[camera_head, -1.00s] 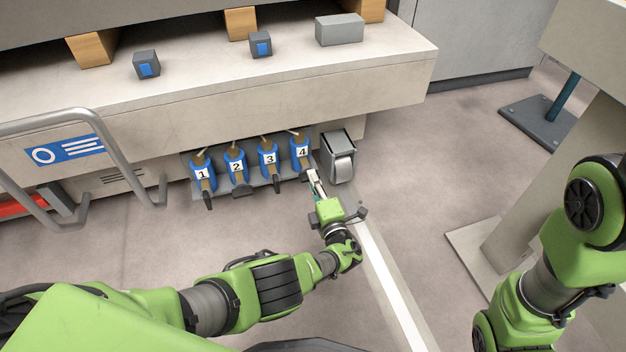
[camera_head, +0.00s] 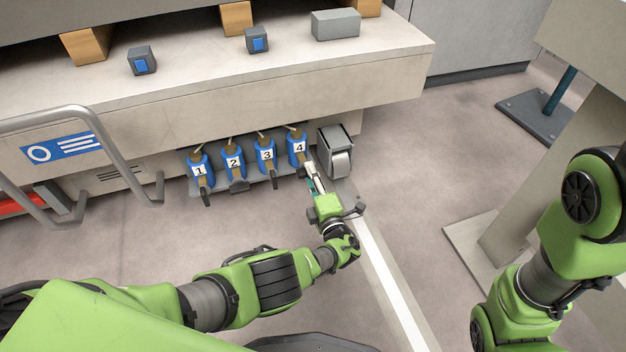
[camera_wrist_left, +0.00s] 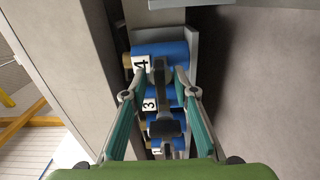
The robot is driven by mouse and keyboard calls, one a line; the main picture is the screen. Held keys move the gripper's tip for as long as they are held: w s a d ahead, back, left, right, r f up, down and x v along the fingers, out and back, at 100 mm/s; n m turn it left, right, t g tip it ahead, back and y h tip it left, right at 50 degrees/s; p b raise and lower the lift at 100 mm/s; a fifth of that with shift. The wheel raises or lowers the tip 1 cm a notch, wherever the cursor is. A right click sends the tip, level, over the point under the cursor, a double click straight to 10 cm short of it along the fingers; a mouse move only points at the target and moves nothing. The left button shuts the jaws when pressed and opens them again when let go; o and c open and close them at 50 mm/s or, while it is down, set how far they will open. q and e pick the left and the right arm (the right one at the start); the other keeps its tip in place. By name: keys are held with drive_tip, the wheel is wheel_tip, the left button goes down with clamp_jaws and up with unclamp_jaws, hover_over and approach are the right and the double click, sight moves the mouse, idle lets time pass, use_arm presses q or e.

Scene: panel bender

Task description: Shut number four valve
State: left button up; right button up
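Valve number four (camera_head: 298,147) is a blue body with a white "4" label, at the right end of a row of numbered valves under the machine's ledge. In the left wrist view its blue body (camera_wrist_left: 168,55) lies ahead, and a dark grey lever (camera_wrist_left: 160,75) points back towards me. My left gripper (camera_head: 312,168) is at this valve; in the left wrist view its teal fingers (camera_wrist_left: 160,78) are spread on both sides of the lever, with gaps visible. My right arm shows at the right, but its gripper is out of view.
Valves three (camera_head: 265,155), two (camera_head: 233,162) and one (camera_head: 200,171) stand to the left; valve two's lever sits crosswise. A grey pedal-like box (camera_head: 337,150) is close on the right of valve four. A bent metal rail (camera_head: 75,113) is at the left.

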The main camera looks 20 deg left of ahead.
use_arm(q)
drive_tip(key=shift+s+d, duration=0.1)
drive_tip(key=shift+s, duration=0.05)
drive_tip(key=v, duration=0.7)
idle(0.7)
